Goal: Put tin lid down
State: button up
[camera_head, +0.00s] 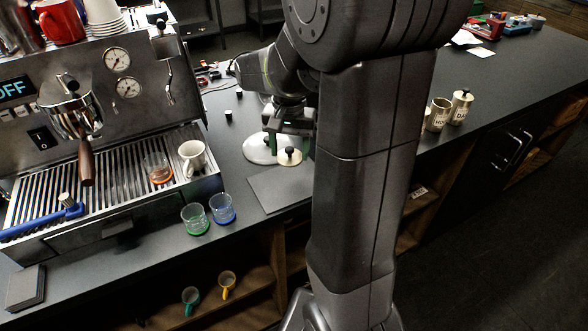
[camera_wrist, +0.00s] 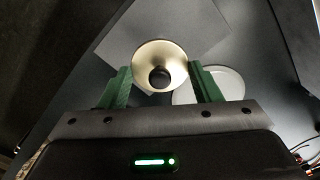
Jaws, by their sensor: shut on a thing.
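In the wrist view the lid (camera_wrist: 160,49) sits between the green fingers of my gripper (camera_wrist: 161,76). My gripper (camera_head: 290,143) is shut on it; the exact contact is hard to see. I cannot tell whether the lid touches the surface below. Two metal tins stand at the right: one without a visible lid (camera_head: 438,115) and one with a black-knobbed lid (camera_head: 460,108).
A white round plate (camera_head: 258,149) lies beside the lid, also in the wrist view (camera_wrist: 222,82). The flat grey mat (camera_head: 277,190) is bare. The espresso machine (camera_head: 100,100) stands left, with a green-based glass (camera_head: 194,219) and a blue-based glass (camera_head: 222,209) near the front edge.

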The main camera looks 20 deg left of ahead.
aim_at(289, 153)
notch_tip(289, 153, down, 8)
jog(key=shift+s, duration=0.15)
jog(key=shift+f, duration=0.1)
jog(key=o, duration=0.9)
jog(key=shift+o, duration=0.2)
notch_tip(289, 153, up, 12)
jog(key=shift+r, duration=0.15)
jog(key=shift+f, duration=4.2)
